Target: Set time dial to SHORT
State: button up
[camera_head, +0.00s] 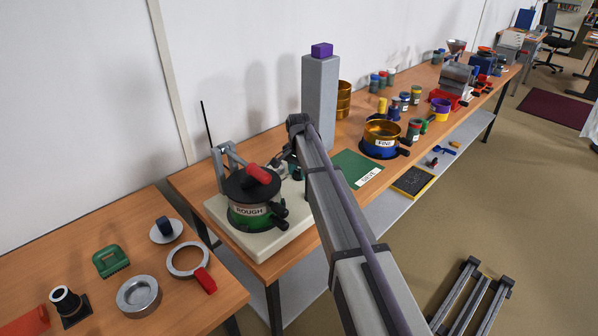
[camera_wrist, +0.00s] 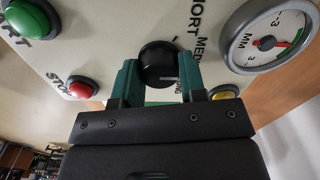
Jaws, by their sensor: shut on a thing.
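The time dial (camera_wrist: 158,62) is a round black knob on a cream panel (camera_wrist: 120,40) in the wrist view. Around it the words SHORT, MED and LONG are partly readable, SHORT above and MED to the upper right. A small white mark shows low on the knob's right side, near the partly hidden LONG label. My gripper (camera_wrist: 160,80) has its green fingers on both sides of the knob, shut on it. In the head view, the arm reaches down to the cream-based machine (camera_head: 262,242) marked ROUGH; the dial cannot be made out there.
Around the dial are a green button (camera_wrist: 27,18), a red stop button (camera_wrist: 84,89), a yellow button (camera_wrist: 222,92) and a round MM gauge (camera_wrist: 268,36). A grey column (camera_head: 320,95) with a purple top stands behind the arm. A pan marked FINE (camera_head: 381,140) stands to the right.

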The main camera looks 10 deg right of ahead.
jog(key=shift+c, duration=0.4)
jog(key=shift+n, duration=0.3)
jog(key=n, duration=1.1)
jog(key=shift+a, duration=0.1)
jog(key=shift+n, duration=0.3)
jog(key=o, duration=0.9)
jog(key=shift+r, duration=0.1)
